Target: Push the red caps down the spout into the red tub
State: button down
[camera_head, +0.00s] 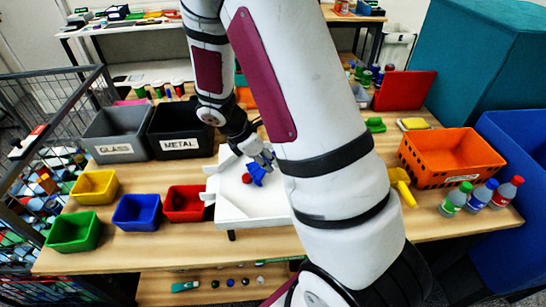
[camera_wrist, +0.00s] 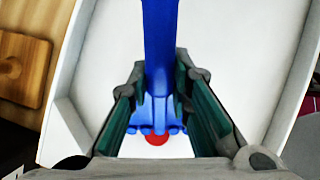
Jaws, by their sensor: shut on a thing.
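A white tray (camera_head: 250,210) with raised walls stands on the table, its spout (camera_head: 210,184) at the left side facing the red tub (camera_head: 187,203). One red cap (camera_head: 247,179) lies on the tray floor; it partly shows in the wrist view (camera_wrist: 157,140), beyond the blue tool's wide end. My gripper (camera_head: 264,157) is over the tray, shut on a blue tool (camera_head: 257,174). In the wrist view the tool (camera_wrist: 160,40) runs between the two fingers (camera_wrist: 159,82). My arm hides the tray's right part. I cannot tell whether the tub holds caps.
Blue (camera_head: 137,212), green (camera_head: 74,231) and yellow (camera_head: 94,187) tubs stand left of the red one. Bins marked GLASS (camera_head: 117,134) and METAL (camera_head: 180,131) stand behind. An orange crate (camera_head: 450,158) and several bottles (camera_head: 481,195) are at the right.

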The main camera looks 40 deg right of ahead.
aim_at(259, 167)
jog(key=shift+w+a+m+g+b, duration=0.2)
jog(key=shift+a+m+b, duration=0.15)
jog(key=shift+a, duration=0.6)
jog(key=shift+w+a+m+g+b, duration=0.1)
jog(key=shift+w+a+m+b, duration=0.25)
jog(key=shift+a, duration=0.55)
jog(key=shift+w+a+m+g+y+b, duration=0.25)
jog(key=shift+a+m, duration=0.35)
jog(key=shift+a, duration=0.4)
jog(key=shift+w+a+m+g+y+b, duration=0.2)
jog(key=shift+a+m, duration=0.4)
jog(key=shift+a, duration=0.4)
jog(key=shift+w+a+b, duration=0.25)
jog(key=shift+w+a, duration=0.35)
jog(key=shift+a, duration=0.3)
jog(key=shift+w+a+b, duration=0.25)
jog(key=shift+w+a, duration=0.35)
jog(key=shift+a, duration=0.25)
jog(key=shift+s+d+r+p, duration=0.15)
jog(key=shift+r+p, duration=0.25)
jog(key=shift+r, duration=0.55)
jog(key=shift+s+d+r+p, duration=0.15)
jog(key=shift+r+p, duration=0.25)
jog(key=shift+r, duration=0.5)
jog(key=shift+s+d+r+p, duration=0.15)
jog(key=shift+r+p, duration=0.25)
jog(key=shift+r, duration=0.55)
jog(key=shift+w, duration=0.1)
jog(key=shift+w, duration=0.1)
